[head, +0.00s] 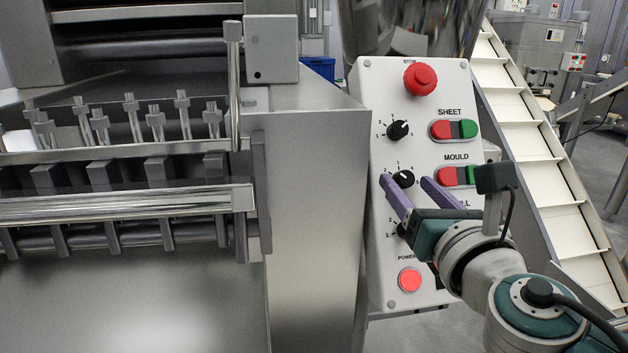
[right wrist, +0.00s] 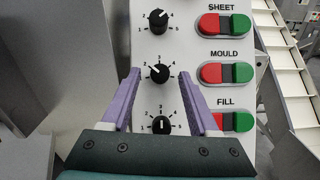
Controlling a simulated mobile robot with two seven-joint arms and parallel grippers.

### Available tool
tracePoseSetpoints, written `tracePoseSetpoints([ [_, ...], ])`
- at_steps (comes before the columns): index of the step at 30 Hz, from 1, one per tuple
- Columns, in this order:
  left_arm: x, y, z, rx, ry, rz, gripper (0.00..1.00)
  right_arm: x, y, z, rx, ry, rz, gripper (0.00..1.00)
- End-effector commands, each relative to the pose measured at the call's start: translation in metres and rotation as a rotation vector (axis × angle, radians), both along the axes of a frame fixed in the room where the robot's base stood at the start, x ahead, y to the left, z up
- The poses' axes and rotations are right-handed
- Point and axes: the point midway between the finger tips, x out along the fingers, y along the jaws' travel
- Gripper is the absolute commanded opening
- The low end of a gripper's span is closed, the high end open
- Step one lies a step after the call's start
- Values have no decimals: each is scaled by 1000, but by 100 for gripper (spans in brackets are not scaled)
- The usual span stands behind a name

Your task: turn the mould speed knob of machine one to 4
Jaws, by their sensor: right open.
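The mould speed knob (head: 403,178) is a round black dial on the white control panel, left of the MOULD buttons. In the right wrist view the knob (right wrist: 159,73) has its white mark pointing up and left, towards the 2. My right gripper (head: 405,181) is open, its purple fingers pointing at the panel. In the right wrist view the fingertips (right wrist: 159,75) lie to the left and right of the knob with a gap on each side. I cannot tell how deep they reach around it. My left gripper is not in view.
The sheet knob (right wrist: 158,22) is above and the fill knob (right wrist: 161,125) below, between the fingers' bases. The red and green MOULD buttons (right wrist: 225,73) are close right of the right finger. A steel machine body (head: 312,200) stands left, a white conveyor (head: 540,170) right.

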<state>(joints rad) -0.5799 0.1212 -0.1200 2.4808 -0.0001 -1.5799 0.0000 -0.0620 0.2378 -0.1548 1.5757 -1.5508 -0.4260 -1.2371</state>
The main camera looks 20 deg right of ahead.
Motion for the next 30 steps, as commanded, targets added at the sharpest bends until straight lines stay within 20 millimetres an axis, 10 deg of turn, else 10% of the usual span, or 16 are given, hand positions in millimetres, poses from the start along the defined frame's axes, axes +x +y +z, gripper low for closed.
tracePoseSetpoints([
  [8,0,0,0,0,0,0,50,2,-1,0,1,0,-1,61],
  [24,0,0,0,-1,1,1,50,2,-1,0,1,0,-1,1],
  [30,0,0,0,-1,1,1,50,2,-1,0,1,0,0,0],
])
